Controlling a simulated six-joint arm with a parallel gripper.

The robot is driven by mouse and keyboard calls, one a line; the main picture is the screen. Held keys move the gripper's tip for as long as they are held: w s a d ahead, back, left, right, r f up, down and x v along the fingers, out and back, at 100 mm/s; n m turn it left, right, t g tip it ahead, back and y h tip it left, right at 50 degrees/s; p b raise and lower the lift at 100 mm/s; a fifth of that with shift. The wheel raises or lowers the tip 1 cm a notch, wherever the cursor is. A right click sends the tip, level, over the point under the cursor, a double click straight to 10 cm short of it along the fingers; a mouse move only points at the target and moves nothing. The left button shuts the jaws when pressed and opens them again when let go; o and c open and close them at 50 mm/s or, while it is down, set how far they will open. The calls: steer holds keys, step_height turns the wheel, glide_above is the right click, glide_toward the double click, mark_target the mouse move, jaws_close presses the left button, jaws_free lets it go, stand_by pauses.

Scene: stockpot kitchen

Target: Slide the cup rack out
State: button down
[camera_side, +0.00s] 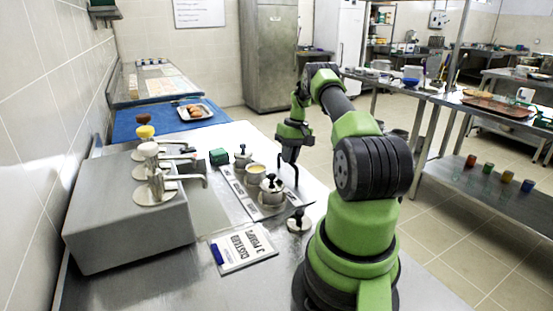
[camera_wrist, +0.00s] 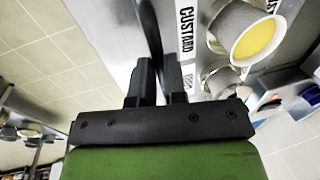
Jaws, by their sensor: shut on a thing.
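The cup rack (camera_side: 233,186) is a low metal tray with a labelled edge on the steel counter, in front of the steel pump box. It holds several metal cups, one with yellow contents (camera_side: 256,169) and others with black-knobbed lids. In the wrist view the rack's white edge label (camera_wrist: 186,22) reads "CUSTARD", beside the yellow-filled cup (camera_wrist: 255,40). My gripper (camera_side: 290,158) is at the rack's right side, pointing down. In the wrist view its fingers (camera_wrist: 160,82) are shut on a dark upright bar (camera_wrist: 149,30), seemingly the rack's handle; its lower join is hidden.
The steel pump box (camera_side: 130,215) stands left of the rack, its spouts reaching toward it. A "3 pumps custard" card (camera_side: 243,248) and a lidded metal piece (camera_side: 298,222) lie nearer the camera. A green block (camera_side: 219,157) sits behind. Open floor lies right of the counter.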

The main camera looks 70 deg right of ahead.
steer(key=shift+s+d, duration=0.25)
steer(key=shift+d, duration=0.15)
steer(key=c, duration=1.2)
jaws_free()
steer(key=shift+o, duration=0.2)
step_height(320, 180, up, 10)
steer(key=shift+r, duration=0.1)
